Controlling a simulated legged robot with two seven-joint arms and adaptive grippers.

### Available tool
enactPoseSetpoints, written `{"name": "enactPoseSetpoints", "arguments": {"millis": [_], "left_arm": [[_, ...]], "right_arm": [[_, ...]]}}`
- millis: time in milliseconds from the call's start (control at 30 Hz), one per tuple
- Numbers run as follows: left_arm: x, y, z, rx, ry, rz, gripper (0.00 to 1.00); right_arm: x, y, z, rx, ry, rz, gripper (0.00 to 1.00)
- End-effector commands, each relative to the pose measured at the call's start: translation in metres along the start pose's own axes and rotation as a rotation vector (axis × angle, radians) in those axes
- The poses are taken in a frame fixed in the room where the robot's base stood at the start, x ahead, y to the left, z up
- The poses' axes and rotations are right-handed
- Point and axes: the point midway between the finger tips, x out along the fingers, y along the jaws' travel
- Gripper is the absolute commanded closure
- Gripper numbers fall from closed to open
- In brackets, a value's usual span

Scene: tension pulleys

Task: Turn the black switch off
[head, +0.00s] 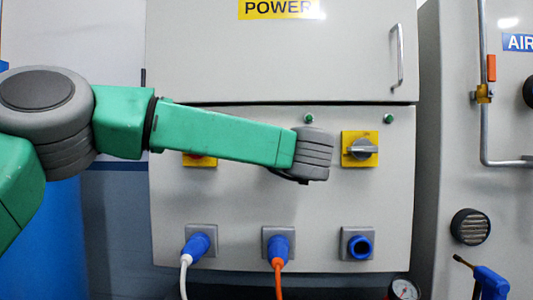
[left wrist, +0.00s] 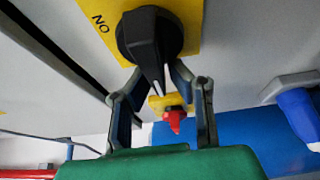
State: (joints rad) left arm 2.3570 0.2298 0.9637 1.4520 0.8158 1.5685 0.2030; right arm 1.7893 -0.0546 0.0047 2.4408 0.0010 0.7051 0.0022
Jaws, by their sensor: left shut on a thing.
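The black switch (left wrist: 150,38) sits on a yellow plate (left wrist: 190,22) in the left wrist view, with upside-down lettering beside it. Its handle, with a white line, points down the picture between my fingers. My left gripper (left wrist: 163,84) is shut on this handle; both fingertips are against it. In the head view my left wrist (head: 314,155) is in front of the panel's middle and hides the gripper and this switch. My right gripper is in neither view.
A red switch (left wrist: 174,118) lies beyond my fingers. A grey switch (head: 362,149) on yellow is right of my wrist. Below are a blue plug with white cable (head: 196,246), a blue plug with orange cable (head: 278,247) and an empty blue socket (head: 359,246).

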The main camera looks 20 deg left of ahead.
Motion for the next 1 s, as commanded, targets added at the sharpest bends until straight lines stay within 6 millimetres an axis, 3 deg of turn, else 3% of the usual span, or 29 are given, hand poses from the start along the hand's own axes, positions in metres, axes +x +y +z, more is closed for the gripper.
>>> {"name": "enactPoseSetpoints", "arguments": {"millis": [367, 400, 433, 467, 800, 1000], "left_arm": [[0.000, -0.006, 0.000, 0.003, 0.001, -0.012, 1.00], [0.000, -0.006, 0.000, 0.003, 0.001, -0.012, 0.77], [0.000, -0.006, 0.000, 0.003, 0.001, -0.012, 0.66], [0.000, -0.006, 0.000, 0.003, 0.001, -0.011, 0.64], [-0.003, -0.003, 0.000, 0.000, 0.000, -0.006, 0.64], [-0.032, -0.002, 0.001, 0.002, -0.003, -0.004, 0.64]], "right_arm": [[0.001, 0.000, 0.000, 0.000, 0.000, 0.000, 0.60], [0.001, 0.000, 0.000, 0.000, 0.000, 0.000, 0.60], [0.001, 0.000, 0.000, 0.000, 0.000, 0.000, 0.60], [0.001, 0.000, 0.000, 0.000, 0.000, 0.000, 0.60], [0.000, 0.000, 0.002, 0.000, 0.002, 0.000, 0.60], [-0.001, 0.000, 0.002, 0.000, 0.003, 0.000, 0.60]]}}
